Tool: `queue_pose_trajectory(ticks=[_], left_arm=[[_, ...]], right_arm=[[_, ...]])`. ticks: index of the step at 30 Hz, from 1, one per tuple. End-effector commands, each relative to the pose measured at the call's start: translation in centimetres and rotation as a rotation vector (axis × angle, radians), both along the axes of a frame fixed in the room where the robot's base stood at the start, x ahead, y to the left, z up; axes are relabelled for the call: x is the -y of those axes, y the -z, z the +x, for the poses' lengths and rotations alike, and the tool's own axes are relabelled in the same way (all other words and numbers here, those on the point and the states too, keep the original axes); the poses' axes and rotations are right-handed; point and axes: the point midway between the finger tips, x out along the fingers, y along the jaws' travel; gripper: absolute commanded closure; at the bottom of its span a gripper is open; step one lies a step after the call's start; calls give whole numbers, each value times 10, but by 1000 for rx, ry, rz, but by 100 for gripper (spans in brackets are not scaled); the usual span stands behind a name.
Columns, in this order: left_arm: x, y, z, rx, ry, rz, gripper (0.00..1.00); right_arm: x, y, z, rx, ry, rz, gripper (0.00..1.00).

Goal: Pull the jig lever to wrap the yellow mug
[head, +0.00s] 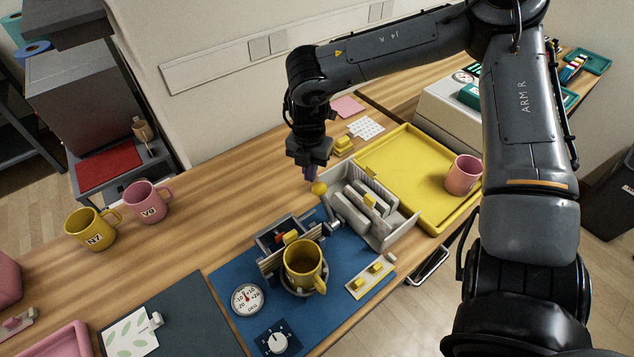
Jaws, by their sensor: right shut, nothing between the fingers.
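A yellow mug (303,262) sits upright in the jig (272,240) on the blue mat (236,276), its handle toward the lower right. The jig lever has a yellow ball knob (320,188) and stands at the jig's far right side, its arm running down to the jig. My right gripper (311,176) points down with its fingers shut and empty, just above and left of the knob in the picture. I cannot tell whether it touches the knob. My left gripper is not in view.
A grey divided bin (402,232) stands close right of the lever. A yellow tray (405,150) with a pink mug (463,174) lies beyond it. Another yellow mug (88,231) and a pink mug (147,203) stand at the left. The wood between them and the jig is clear.

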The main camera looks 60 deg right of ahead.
Motion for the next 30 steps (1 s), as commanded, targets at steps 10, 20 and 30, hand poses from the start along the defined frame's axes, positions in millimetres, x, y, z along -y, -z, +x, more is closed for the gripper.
queue_pose_trajectory(ticks=[10, 20, 30], left_arm=[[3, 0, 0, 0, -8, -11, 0], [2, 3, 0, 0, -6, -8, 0], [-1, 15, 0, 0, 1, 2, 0]], right_arm=[[0, 0, 0, 0, 0, 0, 100], [0, 3, 0, 0, 0, 0, 100], [0, 16, 0, 0, 0, 0, 100]])
